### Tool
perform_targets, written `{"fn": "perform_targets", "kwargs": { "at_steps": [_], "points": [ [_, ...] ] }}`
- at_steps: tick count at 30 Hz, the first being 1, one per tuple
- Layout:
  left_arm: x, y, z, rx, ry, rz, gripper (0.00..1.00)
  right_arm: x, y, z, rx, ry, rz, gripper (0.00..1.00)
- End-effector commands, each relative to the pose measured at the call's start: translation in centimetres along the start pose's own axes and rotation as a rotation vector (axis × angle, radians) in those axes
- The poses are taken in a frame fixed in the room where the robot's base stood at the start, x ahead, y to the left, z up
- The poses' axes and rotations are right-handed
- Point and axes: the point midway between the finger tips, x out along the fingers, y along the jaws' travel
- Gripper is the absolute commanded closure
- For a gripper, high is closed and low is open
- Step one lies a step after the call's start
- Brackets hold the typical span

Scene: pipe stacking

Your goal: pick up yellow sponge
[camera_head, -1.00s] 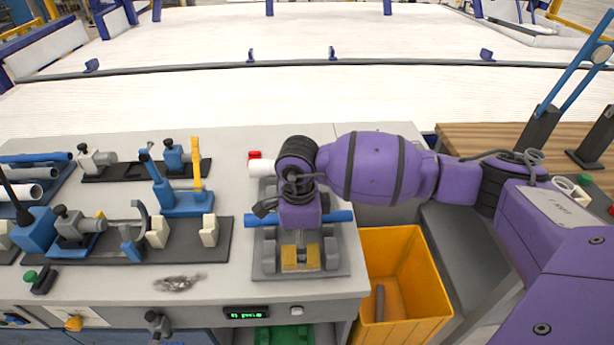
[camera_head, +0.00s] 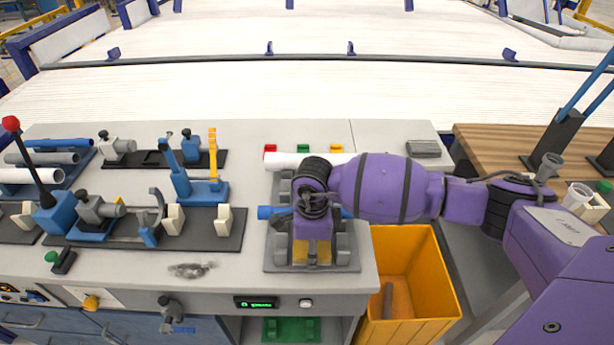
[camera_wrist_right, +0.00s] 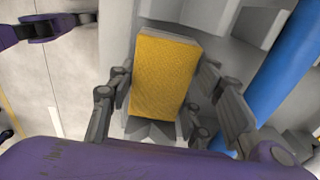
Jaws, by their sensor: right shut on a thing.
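The yellow sponge (camera_wrist_right: 165,78) stands between the fingers of my right gripper (camera_wrist_right: 160,105) in the right wrist view, and the fingers are shut on its sides. In the head view, my right gripper (camera_head: 313,245) points down over the grey holder (camera_head: 345,258) and hides much of the sponge (camera_head: 325,252). The sponge is still low at the holder; whether it touches it I cannot tell.
A blue pipe (camera_head: 265,212) lies across the holder behind my gripper and also shows in the right wrist view (camera_wrist_right: 285,65). A white pipe (camera_head: 285,162) lies farther back. An orange bin (camera_head: 430,280) stands to the right, and clamp fixtures (camera_head: 190,185) fill the table's left.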

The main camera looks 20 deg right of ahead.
Motion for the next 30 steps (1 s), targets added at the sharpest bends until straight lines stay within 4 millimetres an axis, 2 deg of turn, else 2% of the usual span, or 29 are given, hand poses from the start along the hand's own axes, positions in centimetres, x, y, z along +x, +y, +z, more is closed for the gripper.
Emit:
{"fn": "perform_targets", "kwargs": {
  "at_steps": [10, 17, 26, 30],
  "points": [
    [-0.4, 0.0, 0.7, -0.007, -0.011, -0.003, 0.7, -0.5, -0.1, 0.0, 0.0, -0.001, -0.002, 0.76],
    [-0.4, 0.0, 0.6, -0.008, -0.011, -0.004, 0.7, -3.1, -0.2, 0.0, 0.0, -0.002, -0.005, 0.76],
    [-0.3, 0.0, -0.4, -0.005, 0.004, -0.001, 0.7, -9.0, 4.6, -0.2, -0.005, -0.003, -0.006, 0.76],
    [-0.1, 0.0, -0.3, -0.001, 0.003, 0.001, 0.7, -10.5, 8.3, -0.4, -0.006, -0.002, -0.001, 0.76]
  ]
}}
